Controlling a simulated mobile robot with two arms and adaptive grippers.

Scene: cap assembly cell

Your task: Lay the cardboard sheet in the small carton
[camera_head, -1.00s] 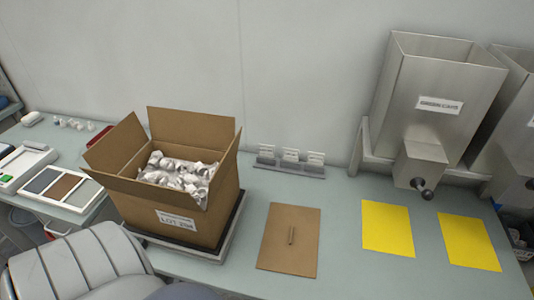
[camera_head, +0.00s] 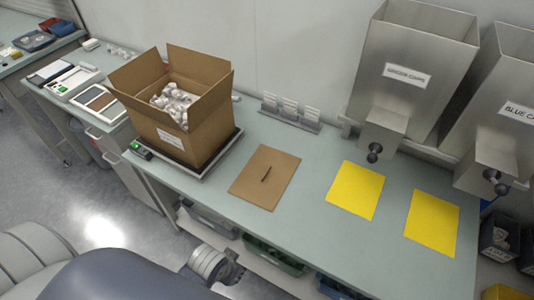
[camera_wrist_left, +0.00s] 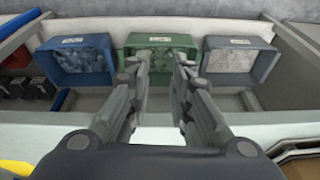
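The cardboard sheet (camera_head: 277,188) is a flat brown panel with a small raised tab (camera_head: 266,174) in its middle. It lies on the workbench, to the right of the carton. The open brown carton (camera_head: 205,133) has its flaps up and holds white crumpled or bagged items (camera_head: 172,100). My left gripper (camera_head: 233,268) is low at the front of the bench, apart from the sheet and partly hidden by my arm. In the left wrist view the two fingers (camera_wrist_left: 165,65) are apart with nothing between them. My right gripper is not in view.
The carton stands on a dark scale platform (camera_head: 205,170). Two yellow mats (camera_head: 355,190) lie right of the sheet, below metal hoppers (camera_head: 412,75). A small rack (camera_head: 290,115) stands behind the sheet. Bins, including a green one (camera_wrist_left: 160,60), sit under the bench front.

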